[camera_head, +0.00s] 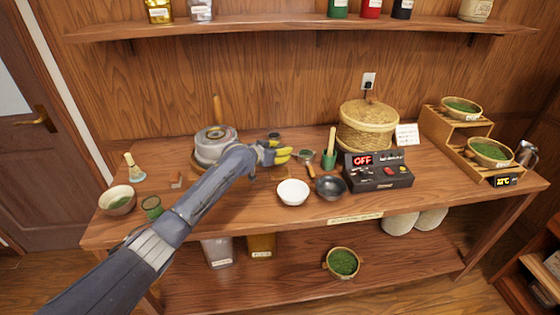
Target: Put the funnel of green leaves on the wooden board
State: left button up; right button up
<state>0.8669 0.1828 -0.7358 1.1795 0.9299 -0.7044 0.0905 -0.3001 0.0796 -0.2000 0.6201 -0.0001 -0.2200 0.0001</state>
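My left gripper (282,156), with yellow fingertips, is over the middle of the table, at the end of the arm that comes in from the lower left. Its fingertips look close together, but the gap is too small to read. Just right of the tips is a small round vessel with green contents (306,155); I cannot tell if it is the funnel. A green cup-like thing (151,207) stands at the left front, partly beside my forearm. A wooden board is not clearly told apart from the wooden table; my arm hides part of that area. My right gripper is not in view.
A grey round device (215,144) stands behind my arm. A white bowl (293,192), a dark bowl (330,188) and a control box reading OFF (378,171) lie to the right. A woven basket (367,126) and a stepped wooden stand (465,148) are farther right.

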pick_arm(q)
jog(key=shift+f, duration=2.3)
jog(key=o, duration=1.2)
jog(key=shift+f, duration=0.15)
jog(key=shift+c, duration=0.2)
jog(key=shift+r, duration=0.2)
jog(key=shift+v, duration=3.75)
